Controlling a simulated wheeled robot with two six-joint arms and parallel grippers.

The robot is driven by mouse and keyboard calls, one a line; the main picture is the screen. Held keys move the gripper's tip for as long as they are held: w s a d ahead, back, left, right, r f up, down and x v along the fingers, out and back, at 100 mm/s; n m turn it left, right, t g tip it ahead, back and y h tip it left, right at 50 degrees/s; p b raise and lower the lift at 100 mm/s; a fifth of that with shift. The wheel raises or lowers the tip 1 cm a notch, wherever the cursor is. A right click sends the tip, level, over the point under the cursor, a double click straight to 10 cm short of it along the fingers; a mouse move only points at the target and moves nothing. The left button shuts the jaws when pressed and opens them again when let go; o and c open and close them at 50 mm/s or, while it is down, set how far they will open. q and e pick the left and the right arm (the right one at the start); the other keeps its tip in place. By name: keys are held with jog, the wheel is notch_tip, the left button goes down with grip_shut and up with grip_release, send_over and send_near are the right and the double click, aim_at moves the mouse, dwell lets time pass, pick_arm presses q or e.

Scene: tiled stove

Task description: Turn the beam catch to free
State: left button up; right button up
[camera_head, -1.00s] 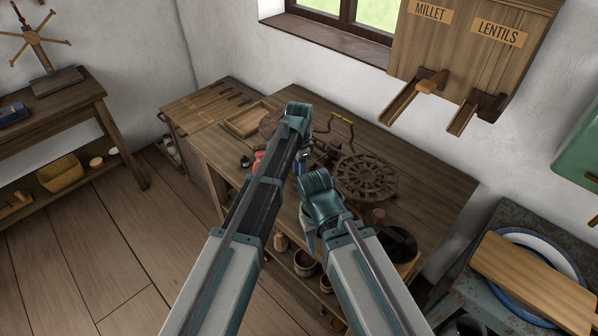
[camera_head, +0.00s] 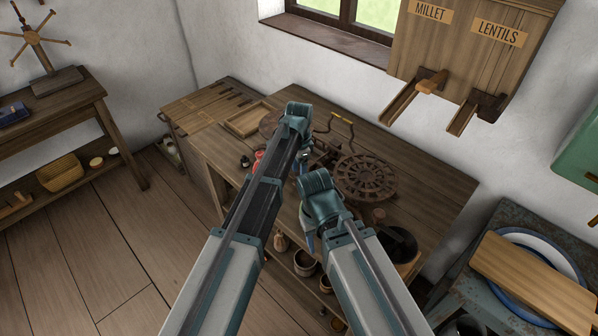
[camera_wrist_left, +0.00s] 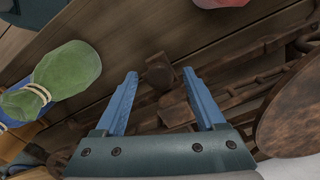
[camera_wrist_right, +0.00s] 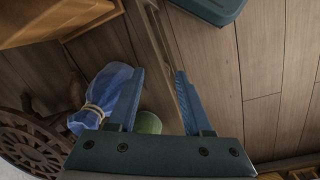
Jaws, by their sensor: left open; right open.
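A dark brown iron scale-like frame (camera_wrist_left: 245,75), with long bars and a round brown plate (camera_wrist_left: 292,112), lies under my left gripper in the left wrist view. A small brown block (camera_wrist_left: 158,70) shows between the fingertips; I cannot tell for sure that it is the beam catch. My left gripper (camera_wrist_left: 160,74) is open and empty, with its fingers on either side of the block; contact cannot be told. My right gripper (camera_wrist_right: 160,73) is open and empty near the table's front edge, above the floor side. In the head view my arms hide much of the ironwork.
The wooden table (camera_head: 430,175) carries a pierced iron wheel (camera_head: 366,178), a yellow-gripped handle (camera_head: 341,118) and a shallow wooden tray (camera_head: 246,120). A green tied bag (camera_wrist_left: 68,72) and a blue tied bag (camera_wrist_right: 112,84) lie near the grippers.

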pick_arm(q)
notch_tip(320, 180, up, 14)
jog(key=p, duration=1.4)
jog(key=shift+f, duration=0.15)
jog(key=shift+s+a, duration=0.1)
jog(key=s+a+n, duration=1.3)
jog(key=s+a, duration=0.4)
jog(key=s, duration=0.3)
jog(key=s+d+f+m+b, duration=0.1)
jog(key=s+d, duration=0.1)
jog(key=d, duration=0.3)
jog(key=s+d+f+m+y+b, duration=0.1)
jog(key=s+d+m, duration=0.1)
jog(key=d, duration=0.3)
jog(key=shift+s+d, duration=0.3)
jog(key=shift+s, duration=0.45)
